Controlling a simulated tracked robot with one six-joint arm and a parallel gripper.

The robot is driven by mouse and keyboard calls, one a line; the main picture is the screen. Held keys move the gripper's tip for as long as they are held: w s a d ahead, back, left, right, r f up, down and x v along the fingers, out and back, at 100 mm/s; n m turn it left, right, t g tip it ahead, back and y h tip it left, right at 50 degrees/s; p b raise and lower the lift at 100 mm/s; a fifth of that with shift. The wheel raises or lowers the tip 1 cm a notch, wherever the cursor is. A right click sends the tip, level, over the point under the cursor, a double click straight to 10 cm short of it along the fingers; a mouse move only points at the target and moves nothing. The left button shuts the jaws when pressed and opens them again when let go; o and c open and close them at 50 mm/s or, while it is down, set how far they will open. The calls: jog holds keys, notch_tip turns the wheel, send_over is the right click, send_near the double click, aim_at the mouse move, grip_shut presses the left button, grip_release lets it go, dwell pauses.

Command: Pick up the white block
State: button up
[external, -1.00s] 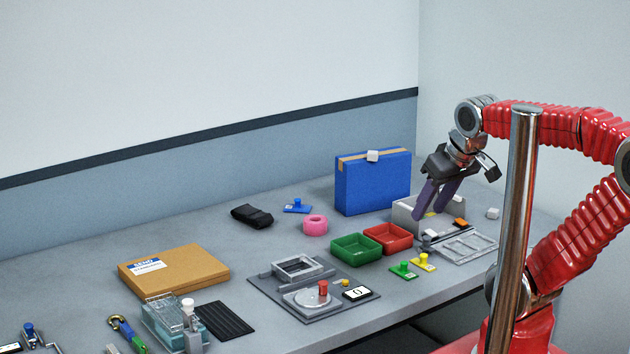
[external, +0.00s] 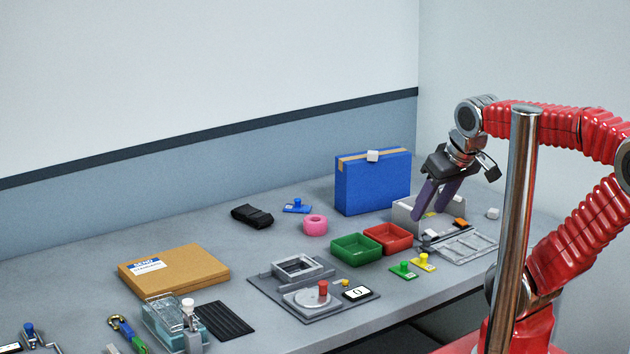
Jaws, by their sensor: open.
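My gripper (external: 430,212) points down with its two dark purple fingers apart, over the grey bin (external: 402,212) at the right of the bench. A small white block (external: 493,213) sits on the bench to the right of that bin, apart from my fingers. Another small white piece (external: 372,156) sits at the top edge of the blue case (external: 374,185). A third whitish piece (external: 430,235) lies at the front of the bin, near the grey tray. I cannot tell what, if anything, is between the fingertips.
An orange block (external: 461,222) is at the bin's right end. A grey divided tray (external: 465,246) lies in front. Red (external: 387,226) and green (external: 341,254) trays stand to the left. Green and yellow knobbed pieces (external: 423,262) are near the front edge. A metal post crosses the view.

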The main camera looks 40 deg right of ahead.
aim_at(400, 153)
jog(key=shift+w, duration=0.1)
jog(key=w+d+m+g+y, duration=0.1)
jog(key=w+d+m+y, duration=0.25)
jog(key=w+m, duration=0.6)
jog(key=w+d+m+g+y, duration=0.1)
jog(key=w+d+m+y, duration=0.4)
jog(key=w, duration=0.7)
jog(key=w+d+f+m+t+y, duration=0.1)
jog(key=w+d+m+t, duration=0.3)
jog(key=d, duration=0.7)
jog(key=w+d+f+m+t+y, duration=0.2)
jog(key=w+d+m, duration=0.5)
jog(key=d, duration=0.5)
jog(key=shift+w+f+m+t, duration=0.2)
jog(key=shift+f+m+t, duration=0.6)
jog(key=shift+t, duration=0.1)
jog(key=shift+x, duration=4.35)
